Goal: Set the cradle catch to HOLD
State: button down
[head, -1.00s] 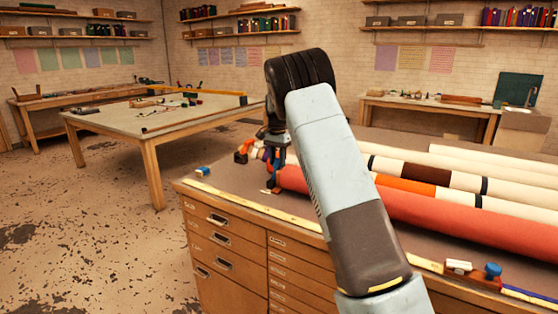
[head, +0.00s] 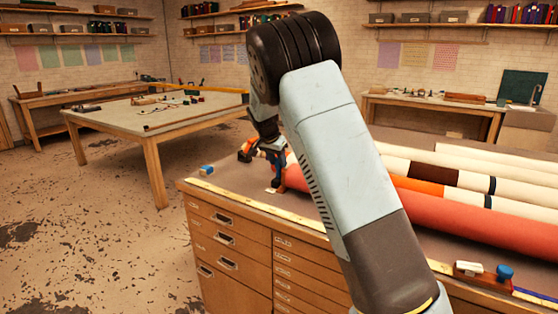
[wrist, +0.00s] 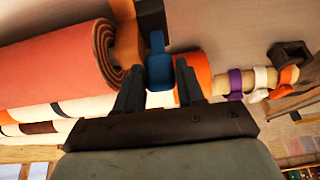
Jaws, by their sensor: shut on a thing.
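The cradle catch appears to be a blue lever (wrist: 158,65), seen in the wrist view beside the spiral end of the red roll (wrist: 55,65). My gripper (wrist: 158,77) has one finger on each side of this blue piece and is shut on it. A brown and orange upright part (wrist: 128,40), seemingly of the cradle, stands between the lever and the roll end. In the head view, my gripper (head: 277,170) is at the left end of the red roll (head: 440,215), partly hidden by my arm. No HOLD marking is legible.
Cream rolls (head: 450,155) lie behind the red roll on the drawer cabinet (head: 230,245). A rod with coloured rings (wrist: 250,85) is near the gripper.

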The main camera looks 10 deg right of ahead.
jog(key=shift+s+a+t+h, duration=0.2)
jog(key=shift+a+t+h, duration=0.1)
jog(key=shift+a, duration=0.05)
dwell(0.4)
jog(key=c, duration=0.8)
grip_release()
jog(key=shift+o, duration=0.2)
jog(key=v, duration=1.3)
jog(key=shift+s+r, duration=0.15)
jog(key=shift+r, duration=0.1)
jog(key=shift+a, duration=0.1)
